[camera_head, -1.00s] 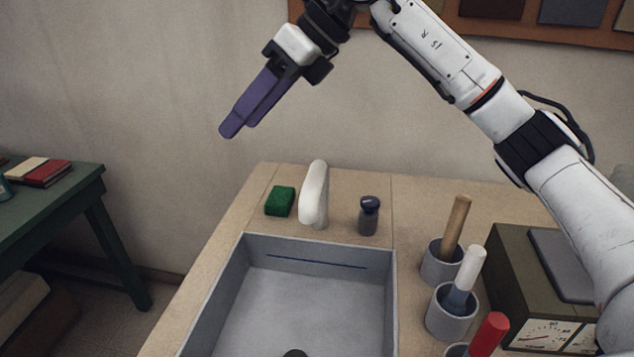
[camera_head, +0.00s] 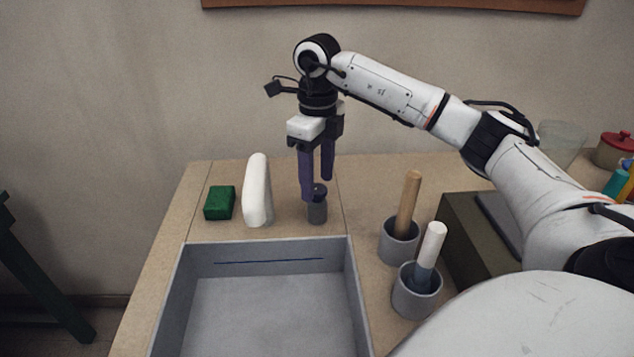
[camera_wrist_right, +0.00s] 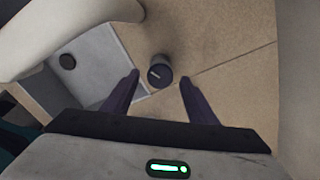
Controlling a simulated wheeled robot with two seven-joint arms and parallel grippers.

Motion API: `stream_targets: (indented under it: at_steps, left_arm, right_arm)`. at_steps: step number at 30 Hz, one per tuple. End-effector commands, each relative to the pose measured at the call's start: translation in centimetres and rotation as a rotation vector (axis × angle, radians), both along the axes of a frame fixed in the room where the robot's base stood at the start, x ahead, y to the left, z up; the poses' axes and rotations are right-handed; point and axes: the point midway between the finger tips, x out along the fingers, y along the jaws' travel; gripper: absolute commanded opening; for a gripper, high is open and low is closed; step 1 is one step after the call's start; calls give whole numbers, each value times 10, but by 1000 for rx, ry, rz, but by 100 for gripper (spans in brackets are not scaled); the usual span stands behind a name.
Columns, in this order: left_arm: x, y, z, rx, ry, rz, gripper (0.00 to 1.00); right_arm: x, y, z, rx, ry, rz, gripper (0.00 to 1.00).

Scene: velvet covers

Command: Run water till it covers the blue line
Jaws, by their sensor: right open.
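The grey sink basin (camera_head: 270,310) has a dark blue line (camera_head: 268,261) on its inner back wall. I see no water in the part in view. The white spout (camera_head: 257,190) stands behind the basin. To its right is the grey tap with a dark knob (camera_head: 317,212); the knob (camera_wrist_right: 160,72) shows a pale mark in the right wrist view. My right gripper (camera_head: 315,190) points down at the tap, its purple fingers apart. In the right wrist view the knob lies ahead, between the open fingertips (camera_wrist_right: 160,88). My left gripper is not in view.
A green sponge (camera_head: 219,203) lies left of the spout. Right of the basin stand grey cups, one with a wooden-handled tool (camera_head: 408,205) and one with a white-handled tool (camera_head: 432,245). A dark box (camera_head: 480,230) is beyond them.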

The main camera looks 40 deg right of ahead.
Motion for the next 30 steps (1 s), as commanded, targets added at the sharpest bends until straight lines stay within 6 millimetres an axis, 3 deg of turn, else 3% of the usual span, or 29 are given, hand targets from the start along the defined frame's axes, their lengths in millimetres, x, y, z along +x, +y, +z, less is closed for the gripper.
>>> stream_targets:
  at_steps: [4, 13, 14, 21, 26, 30]
  left_arm:
    - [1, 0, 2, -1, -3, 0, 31]
    - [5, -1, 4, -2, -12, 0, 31]
    - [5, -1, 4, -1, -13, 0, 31]
    - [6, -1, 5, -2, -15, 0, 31]
    - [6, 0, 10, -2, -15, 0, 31]
    - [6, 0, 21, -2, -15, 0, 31]
  right_arm:
    - [0, 0, -13, 0, 0, 0, 52]
    - [0, 0, -16, 1, -2, 1, 52]
    - [0, 0, -16, 1, -2, 1, 51]
    - [0, 0, -15, 1, -2, 1, 11]
    - [0, 0, -13, 0, -1, -43, 11]
    - [0, 0, -12, 0, 0, -180, 11]
